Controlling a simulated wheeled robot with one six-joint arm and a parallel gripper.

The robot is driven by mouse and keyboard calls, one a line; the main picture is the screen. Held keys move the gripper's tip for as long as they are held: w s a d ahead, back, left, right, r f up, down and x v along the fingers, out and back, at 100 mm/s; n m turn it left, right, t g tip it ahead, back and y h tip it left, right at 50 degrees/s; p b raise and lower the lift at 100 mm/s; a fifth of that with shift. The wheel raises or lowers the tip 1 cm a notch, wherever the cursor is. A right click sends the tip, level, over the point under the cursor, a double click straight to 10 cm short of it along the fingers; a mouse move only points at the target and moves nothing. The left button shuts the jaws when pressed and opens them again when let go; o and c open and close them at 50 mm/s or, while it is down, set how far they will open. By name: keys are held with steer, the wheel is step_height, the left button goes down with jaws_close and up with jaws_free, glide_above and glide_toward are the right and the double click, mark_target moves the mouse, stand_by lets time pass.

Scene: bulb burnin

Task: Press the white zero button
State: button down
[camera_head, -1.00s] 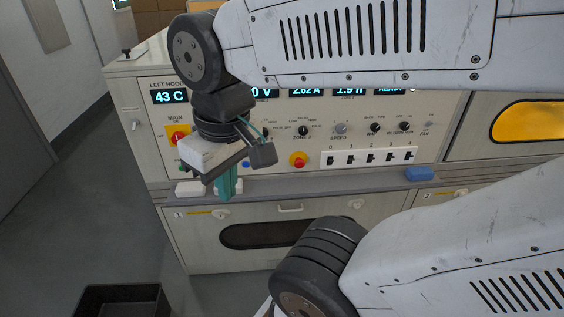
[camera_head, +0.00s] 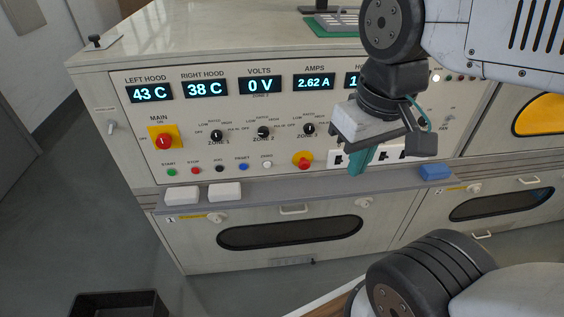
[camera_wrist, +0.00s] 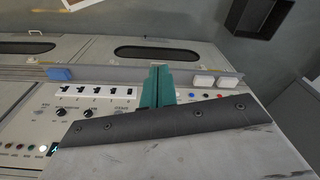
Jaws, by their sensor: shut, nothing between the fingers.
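The white zero button (camera_head: 267,164) is at the right end of a row of small buttons low on the control panel, just left of a red mushroom knob. My gripper (camera_head: 357,162) has teal fingers, closed together and empty. It is to the right of the zero button, in front of the switch strip, apart from the button. In the wrist view the teal fingers (camera_wrist: 157,86) point toward the ledge. I cannot pick out the zero button surely in the wrist view.
The red mushroom knob (camera_head: 302,160) sits between the button and my gripper. Below the panel runs a grey ledge (camera_head: 290,187) with two white blocks (camera_head: 225,190) at left and a blue block (camera_head: 435,172) at right. The red main switch (camera_head: 163,142) is at left.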

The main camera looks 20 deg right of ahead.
mark_target(267, 164)
steer(key=w+d+f+n+g+h, duration=0.1)
steer(key=w+d+f+h, duration=0.1)
steer(key=w+f+h, duration=0.4)
steer(key=w+d+f+n+h, duration=0.1)
steer(key=w+d+f+h, duration=0.3)
steer(key=w, duration=0.5)
steer(key=w+a+f+n+t, duration=0.2)
steer(key=w+a+f, duration=0.1)
steer(key=f, duration=0.4)
steer(key=w+a+f+n+t, duration=0.2)
steer(key=w+a+f, duration=0.1)
steer(key=a+f, duration=0.2)
steer(key=w+a+f+n+t, duration=0.2)
steer(key=w+a+f+n, duration=0.1)
steer(key=f, duration=0.6)
steer(key=shift+w+a+t+y, duration=0.3)
steer(key=shift+a+t+y, duration=0.1)
steer(key=shift+a, duration=0.1)
steer(key=shift+w, duration=0.15)
steer(key=shift+w+d, duration=0.45)
steer(key=shift+w, duration=0.9)
steer(key=shift+w+d, duration=0.5)
steer(key=shift+w, duration=0.9)
steer(key=shift+w+d, duration=0.45)
steer(key=shift+w, duration=0.9)
